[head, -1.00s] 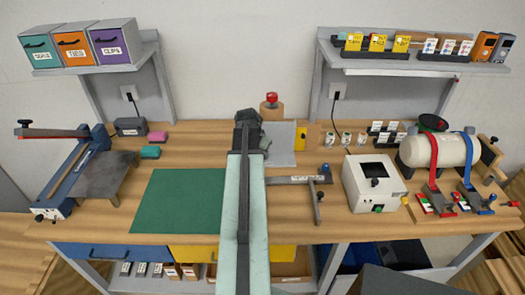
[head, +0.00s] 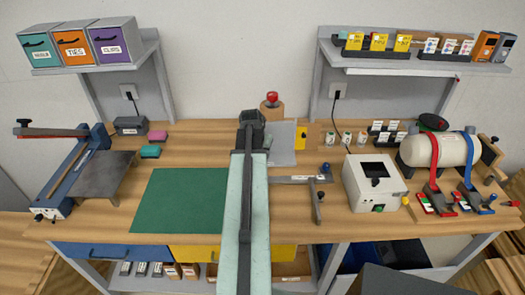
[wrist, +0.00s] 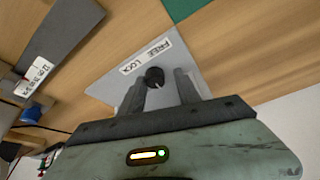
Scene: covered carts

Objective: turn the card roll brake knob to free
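The card roll brake knob (wrist: 154,77) is a small dark round knob on a pale grey plate (wrist: 118,82); a white label (wrist: 147,53) beside it reads FREE and LOCK. In the wrist view my gripper (wrist: 161,77) is open, with one finger on each side of the knob. There is a visible gap on the right finger's side; I cannot tell whether either finger touches it. The knob's pointer is too small to read. In the head view my gripper (head: 250,122) is at the grey plate (head: 284,145) and the knob is hidden.
A red-topped wooden post (head: 271,104) stands behind the plate, and a yellow block (head: 301,138) at its right. A metal bar with a blue knob (head: 326,168) lies to the right, near a white box (head: 373,184). The green mat (head: 180,200) at left is clear.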

